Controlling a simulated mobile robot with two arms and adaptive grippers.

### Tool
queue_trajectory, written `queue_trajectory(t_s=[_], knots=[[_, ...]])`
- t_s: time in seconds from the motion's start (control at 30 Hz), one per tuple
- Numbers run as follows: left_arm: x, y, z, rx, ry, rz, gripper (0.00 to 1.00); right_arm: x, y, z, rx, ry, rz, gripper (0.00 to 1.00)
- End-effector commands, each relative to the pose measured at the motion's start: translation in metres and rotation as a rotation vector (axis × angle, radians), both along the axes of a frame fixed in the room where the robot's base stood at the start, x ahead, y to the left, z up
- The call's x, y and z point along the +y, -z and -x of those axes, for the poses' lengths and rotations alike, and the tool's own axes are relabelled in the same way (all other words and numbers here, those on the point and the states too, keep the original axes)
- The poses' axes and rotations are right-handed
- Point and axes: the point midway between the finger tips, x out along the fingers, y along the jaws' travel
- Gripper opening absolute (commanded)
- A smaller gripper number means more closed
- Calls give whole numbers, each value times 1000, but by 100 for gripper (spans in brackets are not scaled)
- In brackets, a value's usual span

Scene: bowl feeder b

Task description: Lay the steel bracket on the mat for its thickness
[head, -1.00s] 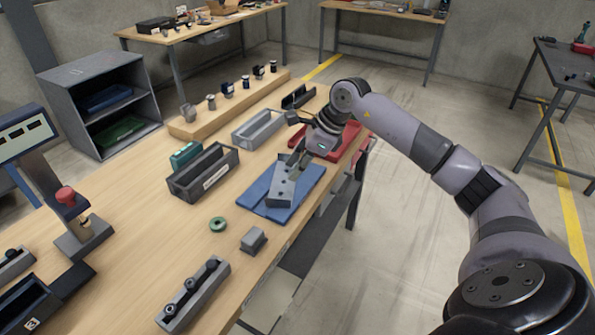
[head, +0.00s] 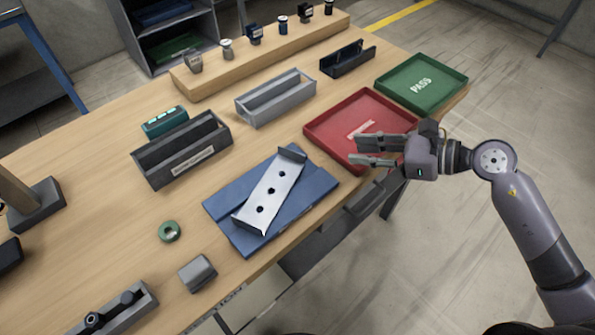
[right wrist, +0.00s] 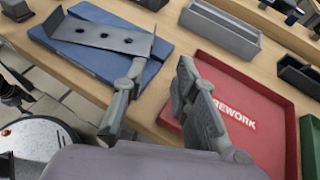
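The steel bracket (head: 268,196) is a bright plate with three dark holes and an upturned end. It lies diagonally on the blue mat (head: 223,204), and no gripper touches it. The bracket also shows in the right wrist view (right wrist: 100,36), on the mat (right wrist: 72,62) at the upper left. My right gripper (head: 362,152) is open and empty, to the right of the mat and over the near edge of the red tray. Its two parted fingers also show in the right wrist view (right wrist: 155,95). My left gripper is not in view.
The red rework tray (head: 322,131) and the green pass tray (head: 455,88) lie at the right. A dark bin (head: 182,157) and a grey bin (head: 275,100) stand behind the mat.

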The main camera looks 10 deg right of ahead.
Motion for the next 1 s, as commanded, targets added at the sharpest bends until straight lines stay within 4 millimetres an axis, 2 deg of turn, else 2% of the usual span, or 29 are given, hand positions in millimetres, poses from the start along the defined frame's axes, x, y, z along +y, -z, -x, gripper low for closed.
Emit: queue_trajectory(t_s=[0.1, 0.3, 0.5, 0.73, 0.87, 1.0], knots=[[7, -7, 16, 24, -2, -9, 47, 12, 1, -6, -2, 1, -8, 27], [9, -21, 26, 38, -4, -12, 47, 46, 16, -27, 1, 1, -10, 27], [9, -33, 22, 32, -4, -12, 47, 79, 33, -46, 0, -1, -6, 27], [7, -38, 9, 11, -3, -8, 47, 95, 45, -57, -1, 1, -2, 27], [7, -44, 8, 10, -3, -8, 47, 104, 47, -59, 1, 1, -6, 27], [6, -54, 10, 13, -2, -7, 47, 121, 55, -64, 3, 0, -6, 27]])
